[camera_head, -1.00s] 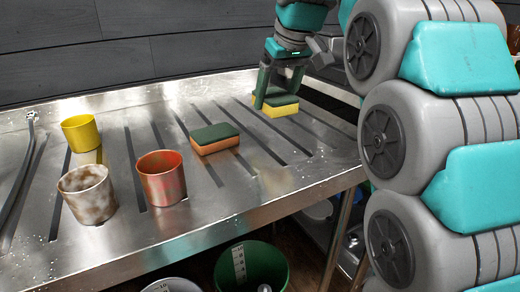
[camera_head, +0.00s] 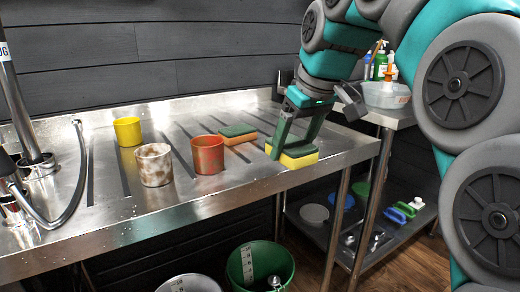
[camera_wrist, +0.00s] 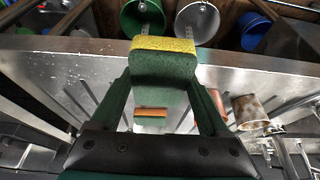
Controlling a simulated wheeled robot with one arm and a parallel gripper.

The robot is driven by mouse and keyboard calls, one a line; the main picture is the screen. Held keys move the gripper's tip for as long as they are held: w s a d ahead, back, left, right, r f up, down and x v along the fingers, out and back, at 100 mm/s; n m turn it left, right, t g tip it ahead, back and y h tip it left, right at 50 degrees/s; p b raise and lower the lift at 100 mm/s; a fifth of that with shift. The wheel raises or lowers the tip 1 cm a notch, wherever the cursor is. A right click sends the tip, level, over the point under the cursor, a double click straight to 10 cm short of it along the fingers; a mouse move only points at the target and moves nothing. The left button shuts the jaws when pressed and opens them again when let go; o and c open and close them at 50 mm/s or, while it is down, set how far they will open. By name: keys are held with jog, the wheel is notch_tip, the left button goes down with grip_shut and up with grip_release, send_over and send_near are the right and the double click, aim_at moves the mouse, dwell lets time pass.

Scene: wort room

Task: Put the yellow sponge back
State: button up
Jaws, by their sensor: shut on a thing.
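The yellow sponge (camera_head: 300,161), with a dark green scouring side, is between the fingers of my gripper (camera_head: 292,138). My gripper is shut on it, at the right part of the steel table's front edge. In the wrist view the sponge (camera_wrist: 163,46) spans between both fingertips, yellow face toward the top, overlapping the table edge. It appears lifted off the tabletop, but the exact height is hard to tell. A second sponge, orange with a green top (camera_head: 238,133), lies on the table behind and left of my gripper; it also shows in the wrist view (camera_wrist: 150,113).
A yellow cup (camera_head: 128,132), a white-brown cup (camera_head: 154,166) and a red cup (camera_head: 208,156) stand on the steel table (camera_head: 110,215). A green bucket (camera_head: 240,268) and a white bucket (camera_head: 190,284) stand below. A side table at right holds a clear tub (camera_head: 386,95) and bottles; its lower shelf holds brushes (camera_head: 398,213).

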jog(key=p, duration=0.2)
send_over(259, 155)
jog(key=s, duration=0.1)
jog(key=shift+s+d+f, duration=0.15)
jog(key=shift+d+f, duration=0.25)
jog(key=shift+f, duration=1.95)
jog(key=shift+f, duration=0.15)
jog(key=o, duration=1)
jog(key=shift+o, duration=0.2)
